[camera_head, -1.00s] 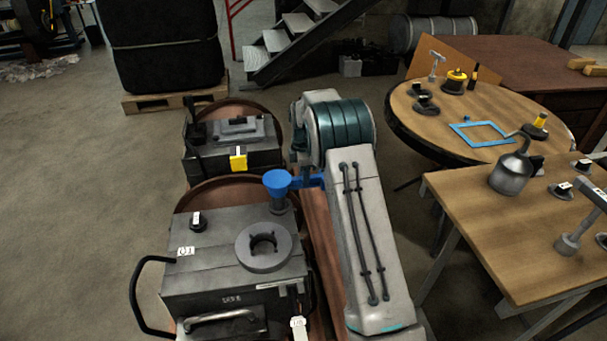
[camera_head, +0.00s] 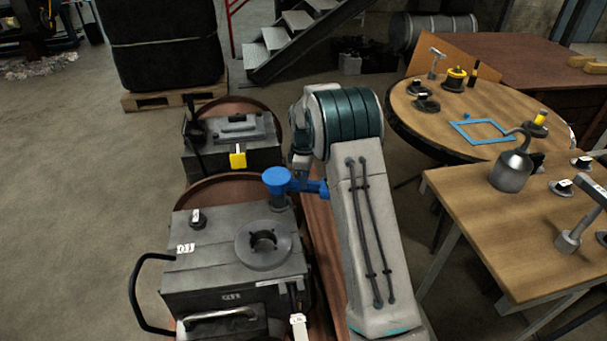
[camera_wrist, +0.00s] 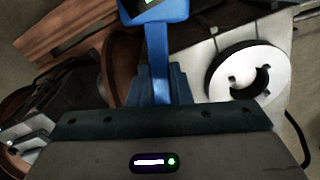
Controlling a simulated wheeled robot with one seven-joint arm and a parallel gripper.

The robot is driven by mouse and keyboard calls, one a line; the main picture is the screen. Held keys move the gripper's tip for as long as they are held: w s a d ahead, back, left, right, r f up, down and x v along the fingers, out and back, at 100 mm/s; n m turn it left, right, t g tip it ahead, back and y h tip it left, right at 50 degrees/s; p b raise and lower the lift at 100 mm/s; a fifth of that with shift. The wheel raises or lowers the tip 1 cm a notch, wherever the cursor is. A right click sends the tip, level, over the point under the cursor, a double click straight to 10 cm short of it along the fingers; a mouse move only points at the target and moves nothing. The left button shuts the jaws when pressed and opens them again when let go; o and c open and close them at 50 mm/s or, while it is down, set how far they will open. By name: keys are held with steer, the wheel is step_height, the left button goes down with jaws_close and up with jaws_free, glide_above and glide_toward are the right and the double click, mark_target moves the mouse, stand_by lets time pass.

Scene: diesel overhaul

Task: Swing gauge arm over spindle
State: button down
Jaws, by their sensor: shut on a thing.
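The blue gauge arm (camera_head: 310,187) has a round blue head (camera_head: 277,180) at its left end, above a short grey post (camera_head: 279,202) on the back right of the grey machine box. In the wrist view the blue bar (camera_wrist: 159,60) runs up to the head (camera_wrist: 155,10), where part of a display shows. My gripper (camera_wrist: 162,88) is shut on the bar, with a finger on each side. A grey ring with a notched dark opening (camera_head: 263,245) sits on the box, in front of the head; it also shows in the wrist view (camera_wrist: 248,75). I cannot tell which part is the spindle.
A second box with a yellow tag (camera_head: 238,159) stands behind. Wooden tables (camera_head: 500,245) with tools stand to the right of my arm.

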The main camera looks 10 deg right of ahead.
steer(key=s+a+m, duration=0.1)
steer(key=m, duration=0.1)
steer(key=s+a+m, duration=0.1)
steer(key=s+m, duration=0.1)
steer(key=m, duration=0.1)
steer(key=shift+s+a+m, duration=0.15)
steer(key=shift+s+m, duration=0.05)
steer(key=shift+m, duration=0.1)
steer(key=s+a+m+p, duration=0.1)
steer(key=a+m+p, duration=0.1)
steer(key=a+m, duration=0.7)
steer(key=shift+s+m, duration=0.2)
steer(key=shift+m, duration=1.8)
steer(key=shift+r, duration=0.1)
steer(key=c, duration=1.3)
jaws_free()
